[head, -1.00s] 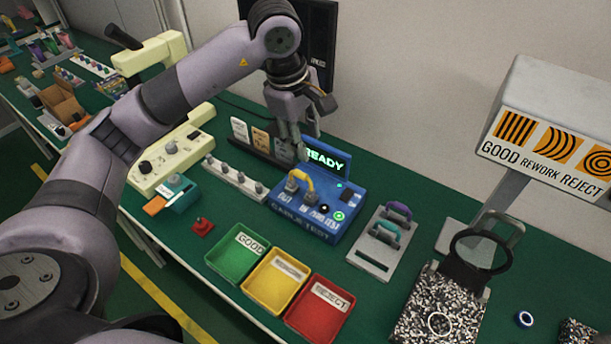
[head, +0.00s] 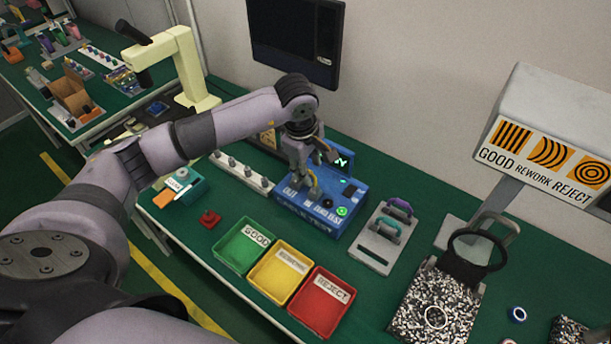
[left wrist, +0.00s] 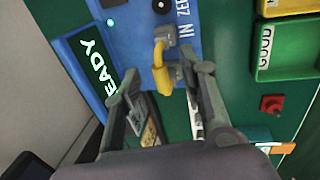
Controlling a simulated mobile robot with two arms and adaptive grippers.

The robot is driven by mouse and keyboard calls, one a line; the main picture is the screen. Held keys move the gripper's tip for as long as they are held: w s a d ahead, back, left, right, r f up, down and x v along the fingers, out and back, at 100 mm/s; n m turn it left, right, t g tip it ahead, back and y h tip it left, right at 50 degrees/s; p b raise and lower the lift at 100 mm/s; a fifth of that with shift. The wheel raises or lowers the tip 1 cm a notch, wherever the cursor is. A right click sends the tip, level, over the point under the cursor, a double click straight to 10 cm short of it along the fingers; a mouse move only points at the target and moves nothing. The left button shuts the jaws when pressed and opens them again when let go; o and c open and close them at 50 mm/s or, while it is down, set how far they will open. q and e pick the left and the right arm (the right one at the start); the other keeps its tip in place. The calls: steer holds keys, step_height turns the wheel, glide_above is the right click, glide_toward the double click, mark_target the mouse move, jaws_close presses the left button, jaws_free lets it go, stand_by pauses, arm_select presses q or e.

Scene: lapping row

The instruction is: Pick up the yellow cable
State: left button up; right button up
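The yellow cable (left wrist: 160,70) is a short bent loop on the blue tester box (head: 338,207), joined to grey plugs at its end. In the head view the cable (head: 313,183) is partly hidden by my left gripper. My left gripper (head: 307,178) points down just over it. In the left wrist view the two fingers of my left gripper (left wrist: 168,75) are spread apart, one on each side of the cable, with gaps showing. My right gripper is not in view.
Green (head: 229,257), yellow (head: 263,286) and red (head: 307,311) trays stand in front of the tester. A grey stand (head: 366,246) with purple and teal cables is to its right. A white strip of several knobs (head: 231,164) is on its left.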

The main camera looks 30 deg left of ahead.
mark_target(311, 172)
arm_select(q)
steer(key=shift+w+f+p, duration=0.25)
steer(key=shift+f, duration=0.75)
steer(key=shift+w+f+p, duration=0.2)
steer(key=shift+f, duration=0.75)
steer(key=shift+c, duration=0.4)
steer(key=shift+r, duration=0.1)
jaws_close()
